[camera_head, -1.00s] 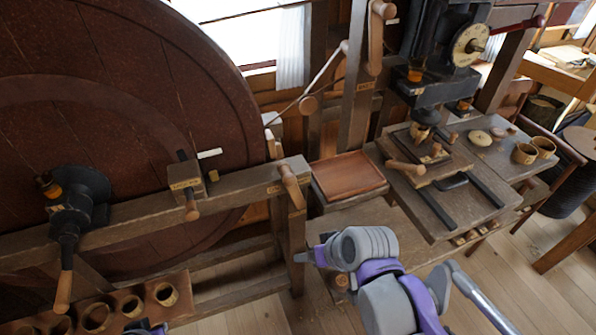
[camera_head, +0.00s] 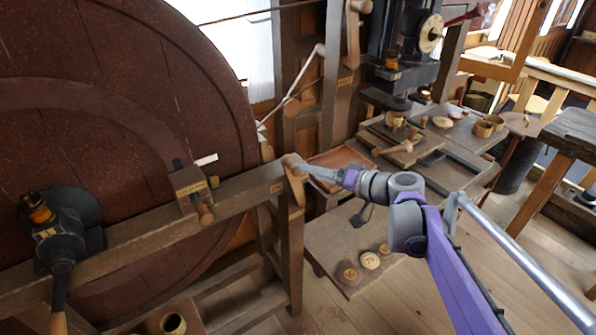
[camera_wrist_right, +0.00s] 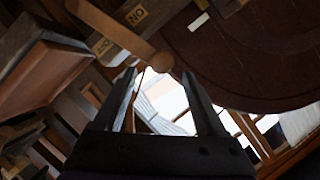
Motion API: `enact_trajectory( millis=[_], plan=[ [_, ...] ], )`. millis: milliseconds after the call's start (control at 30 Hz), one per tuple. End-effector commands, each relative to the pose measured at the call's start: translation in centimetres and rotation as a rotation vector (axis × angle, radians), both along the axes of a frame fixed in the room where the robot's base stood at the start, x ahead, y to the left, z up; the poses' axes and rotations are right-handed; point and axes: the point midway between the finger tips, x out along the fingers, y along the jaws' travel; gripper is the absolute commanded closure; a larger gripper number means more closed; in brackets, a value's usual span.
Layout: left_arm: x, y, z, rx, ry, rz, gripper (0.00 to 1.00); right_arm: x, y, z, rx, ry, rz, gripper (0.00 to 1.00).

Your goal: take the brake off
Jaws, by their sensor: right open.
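A turned wooden lever (camera_head: 295,184) hangs at the right end of the beam beside the big red-brown wheel (camera_head: 120,110). My right gripper (camera_head: 303,168) is at this lever, coming from the right. In the right wrist view the lever (camera_wrist_right: 112,28) lies just beyond the fingertips (camera_wrist_right: 159,74), its rounded end near the gap. The fingers are apart with nothing held between them. Small letter labels (camera_wrist_right: 137,15) show on the wood beside the lever. Whether the fingers touch the lever is hard to tell. My left gripper is not in view.
A wooden block with a handle (camera_head: 190,188) sits on the beam, left of the lever. A shallow tray (camera_head: 340,160) lies behind my right arm. A bench with round wooden pieces (camera_head: 370,260) stands below the arm. A tool table is at the back right.

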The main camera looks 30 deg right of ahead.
Motion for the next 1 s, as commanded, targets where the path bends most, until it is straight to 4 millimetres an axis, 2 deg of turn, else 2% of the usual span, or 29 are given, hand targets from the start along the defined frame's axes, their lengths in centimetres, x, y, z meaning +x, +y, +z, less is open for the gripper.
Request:
enact_trajectory(
  millis=[100,300,500,733,1000],
  plan=[
    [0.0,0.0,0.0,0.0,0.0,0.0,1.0,2.2,1.0,-0.7,0.0,0.0,0.004,0.27],
    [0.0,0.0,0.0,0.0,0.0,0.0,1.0,4.6,1.9,-1.4,0.001,0.001,0.002,0.27],
    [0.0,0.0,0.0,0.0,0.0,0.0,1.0,5.5,2.2,-1.7,0.0,0.002,0.0,0.27],
    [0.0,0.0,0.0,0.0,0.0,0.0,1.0,5.5,2.2,-1.7,0.0,0.002,0.0,0.27],
    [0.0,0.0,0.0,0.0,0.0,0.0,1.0,5.5,2.2,-1.7,0.0,0.002,0.0,0.75]
  ],
)
